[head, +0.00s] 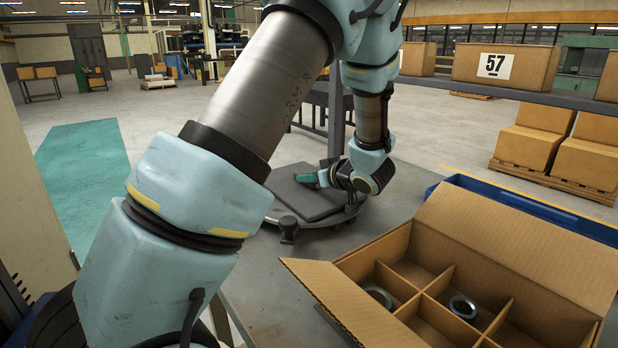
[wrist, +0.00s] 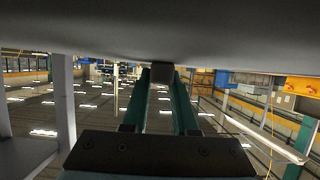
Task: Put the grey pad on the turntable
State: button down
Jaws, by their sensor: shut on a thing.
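My gripper (head: 305,179) reaches in low over the press base, its teal fingers pointing left. In the wrist view the two fingers (wrist: 162,80) are shut on a small grey block, which I take for the grey pad (wrist: 162,72). The fingers hide the pad in the head view. Below the fingers lies a flat dark grey square plate (head: 300,203), which I take for the turntable. A broad grey surface (wrist: 160,30) fills the top of the upside-down wrist view, close to the pad. I cannot tell whether they touch.
The press column (head: 336,115) rises behind the plate. A blue tray (head: 530,207) lies behind the box. The bench between is clear.

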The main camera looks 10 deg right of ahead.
jog(key=shift+f, duration=0.2)
jog(key=c, duration=0.7)
grip_release()
jog(key=shift+r, duration=0.1)
jog(key=shift+r, duration=0.2)
notch_tip(320, 180, up, 4)
jog(key=b, duration=0.1)
send_over(337, 202)
jog(key=shift+s+r, duration=0.1)
jog(key=shift+r, duration=0.1)
